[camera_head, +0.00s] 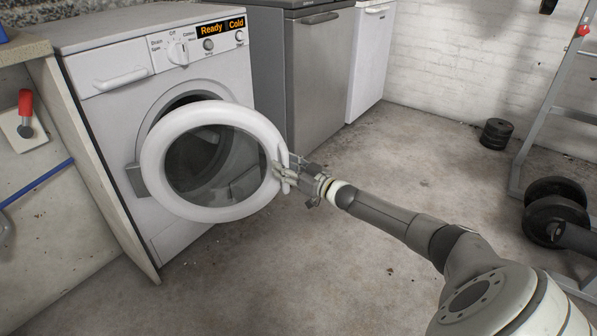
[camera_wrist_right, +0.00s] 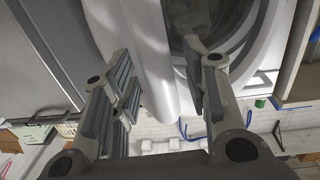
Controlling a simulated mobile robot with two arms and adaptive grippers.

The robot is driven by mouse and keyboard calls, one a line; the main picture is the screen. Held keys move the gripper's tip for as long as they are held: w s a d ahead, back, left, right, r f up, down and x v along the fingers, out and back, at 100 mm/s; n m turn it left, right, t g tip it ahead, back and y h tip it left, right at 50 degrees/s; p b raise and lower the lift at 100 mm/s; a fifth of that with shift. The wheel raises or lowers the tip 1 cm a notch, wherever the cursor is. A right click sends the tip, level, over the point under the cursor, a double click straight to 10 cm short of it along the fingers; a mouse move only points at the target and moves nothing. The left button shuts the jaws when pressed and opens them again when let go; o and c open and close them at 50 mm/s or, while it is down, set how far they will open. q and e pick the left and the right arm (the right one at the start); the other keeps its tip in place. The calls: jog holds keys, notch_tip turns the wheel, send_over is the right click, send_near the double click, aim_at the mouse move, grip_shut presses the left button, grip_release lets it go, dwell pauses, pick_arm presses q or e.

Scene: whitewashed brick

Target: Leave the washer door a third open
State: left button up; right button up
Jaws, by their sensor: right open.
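The white washer (camera_head: 110,105) stands at the left in the head view. Its round door (camera_head: 225,213), with a white rim and dark glass, is swung partly out from the front, hinged on the left. Part of the dark drum opening (camera_head: 187,102) shows above and behind it. My right gripper (camera_head: 284,176) is at the door's right rim. In the right wrist view, the pale door edge (camera_wrist_right: 150,65) lies between the two spread fingers (camera_wrist_right: 165,88); contact cannot be told. My left gripper is not in view.
A grey cabinet-like appliance (camera_head: 322,75) and a white one (camera_head: 371,55) stand right of the washer. Dumbbells (camera_head: 555,210), black weights (camera_head: 496,133) and a metal rack (camera_head: 545,105) are at the right. The concrete floor (camera_head: 330,270) before the washer is clear.

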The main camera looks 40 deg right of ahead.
jog(key=s+d, duration=0.2)
jog(key=s, duration=0.9)
jog(key=shift+s, duration=0.25)
dwell(0.5)
